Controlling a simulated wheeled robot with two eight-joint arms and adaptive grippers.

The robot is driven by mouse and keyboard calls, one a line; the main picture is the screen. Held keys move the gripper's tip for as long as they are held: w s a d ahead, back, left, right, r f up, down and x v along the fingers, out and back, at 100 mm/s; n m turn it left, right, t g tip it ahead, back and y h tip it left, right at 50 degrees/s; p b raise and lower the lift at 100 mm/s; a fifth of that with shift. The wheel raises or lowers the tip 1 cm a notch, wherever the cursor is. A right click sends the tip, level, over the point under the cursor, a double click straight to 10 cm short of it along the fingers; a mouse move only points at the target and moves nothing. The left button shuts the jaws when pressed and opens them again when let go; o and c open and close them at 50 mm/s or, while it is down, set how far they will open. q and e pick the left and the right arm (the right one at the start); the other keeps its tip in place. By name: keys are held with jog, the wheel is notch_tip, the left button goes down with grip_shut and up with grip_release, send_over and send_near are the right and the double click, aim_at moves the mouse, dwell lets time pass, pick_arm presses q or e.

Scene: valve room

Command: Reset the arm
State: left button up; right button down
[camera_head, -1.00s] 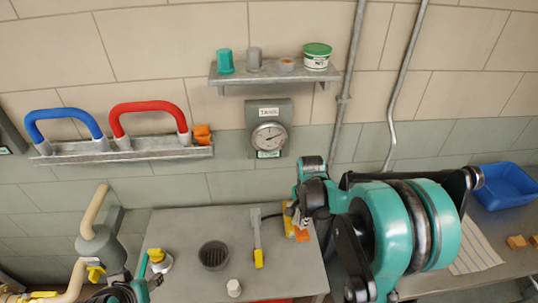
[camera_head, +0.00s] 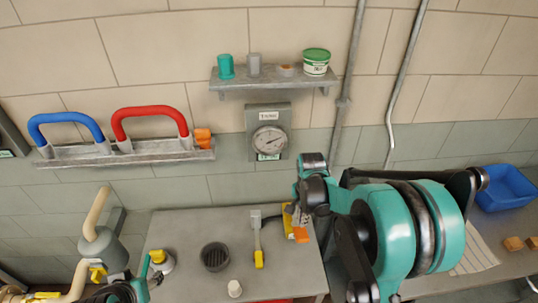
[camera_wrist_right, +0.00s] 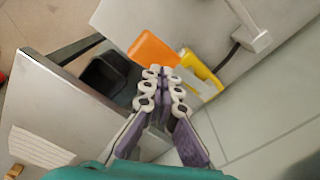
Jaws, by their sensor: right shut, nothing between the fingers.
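My right gripper (camera_head: 302,216) hangs over the right edge of the grey bench (camera_head: 190,228), in front of a yellow and orange item (camera_head: 298,235). In the right wrist view the purple fingers of my right gripper (camera_wrist_right: 161,73) are together and hold nothing. Their tips lie in front of the orange block (camera_wrist_right: 153,50) and the yellow piece (camera_wrist_right: 203,72); I cannot tell whether they touch. My right arm (camera_head: 400,230) is bent at the right. Part of my left arm (camera_head: 138,288) shows at the bottom left; its fingers cannot be made out.
On the bench are a yellow-ended lever (camera_head: 258,258), a dark round cup (camera_head: 215,257) and a white cap (camera_head: 235,289). A gauge (camera_head: 269,140), a shelf (camera_head: 272,81) and red and blue handles (camera_head: 150,107) are on the wall. A blue bin (camera_head: 505,190) stands right.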

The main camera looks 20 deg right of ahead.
notch_tip(320, 180, up, 2)
jog(key=shift+r+p, duration=0.25)
jog(key=shift+p, duration=0.4)
jog(key=shift+a, duration=0.1)
jog(key=s+a+f+n+t+b, duration=0.1)
jog(key=s+a+n+t+b, duration=0.6)
jog(key=s+a+n+b, duration=0.3)
jog(key=s+n+b, duration=0.1)
jog(key=n+b, duration=0.1)
jog(key=n, duration=0.2)
jog(key=shift+a+n, duration=0.2)
jog(key=shift+n, duration=0.1)
jog(key=shift+f, duration=0.15)
